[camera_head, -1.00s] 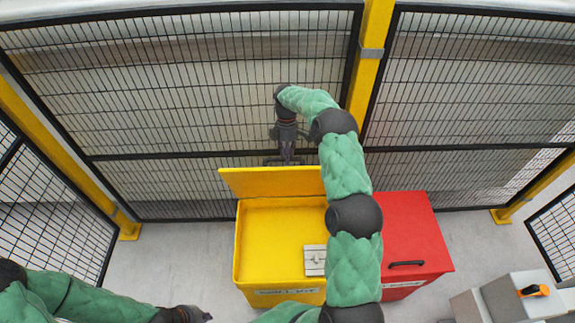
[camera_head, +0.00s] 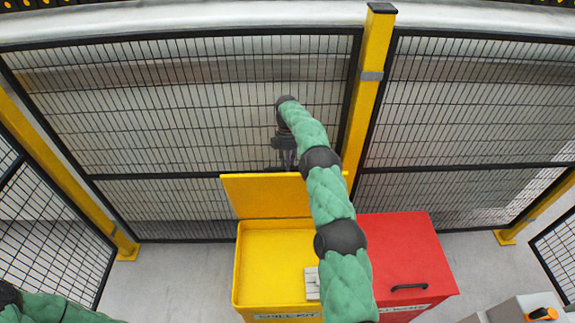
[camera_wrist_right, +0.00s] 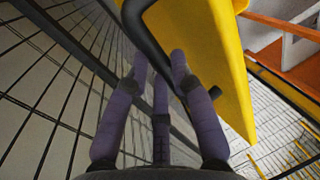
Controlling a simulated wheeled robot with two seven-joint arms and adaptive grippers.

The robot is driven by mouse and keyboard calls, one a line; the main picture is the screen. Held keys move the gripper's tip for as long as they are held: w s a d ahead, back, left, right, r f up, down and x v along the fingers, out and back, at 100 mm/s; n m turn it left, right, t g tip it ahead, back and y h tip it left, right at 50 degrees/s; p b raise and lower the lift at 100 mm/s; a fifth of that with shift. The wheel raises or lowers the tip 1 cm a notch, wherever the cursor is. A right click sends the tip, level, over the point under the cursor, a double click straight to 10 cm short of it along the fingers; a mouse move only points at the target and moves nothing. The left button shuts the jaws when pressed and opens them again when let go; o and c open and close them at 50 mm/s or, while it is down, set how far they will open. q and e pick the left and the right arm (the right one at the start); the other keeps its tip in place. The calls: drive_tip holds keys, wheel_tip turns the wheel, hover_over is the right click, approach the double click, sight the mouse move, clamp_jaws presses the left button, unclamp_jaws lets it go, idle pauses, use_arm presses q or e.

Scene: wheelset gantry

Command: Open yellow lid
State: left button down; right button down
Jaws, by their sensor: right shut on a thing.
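The yellow lid (camera_head: 262,196) stands raised at the back edge of the yellow bin (camera_head: 240,270), whose inside shows from above. In the right wrist view the lid (camera_wrist_right: 205,50) is a large yellow panel with a black handle (camera_wrist_right: 148,38) along it. My right gripper (camera_head: 287,165) is behind the lid's top edge, its tips partly hidden. In the right wrist view my right gripper (camera_wrist_right: 160,62) has its fingers around the black handle and is shut on it. My left gripper is outside the view; only my left arm shows at lower left.
A red bin (camera_head: 405,255) with a closed lid and black handle stands right beside the yellow bin. A mesh fence (camera_head: 190,110) with a yellow post (camera_head: 368,90) stands close behind. Floor (camera_head: 180,275) left of the yellow bin is clear.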

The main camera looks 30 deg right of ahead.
drive_tip(key=shift+s+a+f, duration=0.1)
drive_tip(key=shift+s+f, duration=0.05)
drive_tip(key=shift+f, duration=0.5)
drive_tip(key=c, duration=1.3)
unclamp_jaws()
drive_tip(key=shift+o, duration=1.3)
wheel_tip(320, 180, up, 10)
drive_tip(key=shift+w+r, duration=0.15)
drive_tip(key=shift+w, duration=0.05)
